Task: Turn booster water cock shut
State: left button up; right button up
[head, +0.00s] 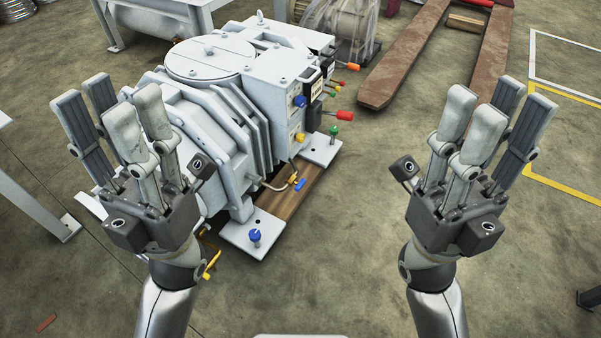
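A grey screw vacuum machine (215,100) stands on the floor at centre left. Its right side carries several small coloured valves and handles: a blue knob (299,101), a yellow knob (300,137), a red handle (344,116) and a green knob (334,131). Lower down are a small blue handle (300,185), a blue knob (255,235) on the base plate and a yellow lever (212,264). I cannot tell which is the booster water cock. My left gripper (108,98) is open and empty, in front of the machine's left part, hiding some of it. My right gripper (498,100) is open and empty, clear of the machine.
A brown forked pallet (435,50) lies at the back right. Another grey machine (345,25) stands behind the vacuum. A grey metal frame (40,205) stands at the left. Yellow floor markings (560,190) are at the right.

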aim_at(299, 185)
jog(key=l+u, duration=0.1)
jog(key=u, duration=0.3)
jog(key=i+l+u, duration=0.1)
jog(key=u, duration=0.25)
jog(key=l+u, duration=0.1)
jog(key=u, duration=0.3)
jog(key=l+u, duration=0.35)
jog(key=l, duration=0.5)
jog(key=l+u, duration=0.3)
jog(key=l, duration=0.6)
jog(key=k+l+u, duration=0.1)
jog(key=l+u, duration=0.25)
jog(key=l, duration=0.5)
jog(key=k+l, duration=0.1)
jog(key=l, duration=0.45)
jog(key=k+l, duration=0.1)
jog(key=l, duration=0.45)
jog(key=k+l, duration=0.1)
jog(key=l, duration=0.45)
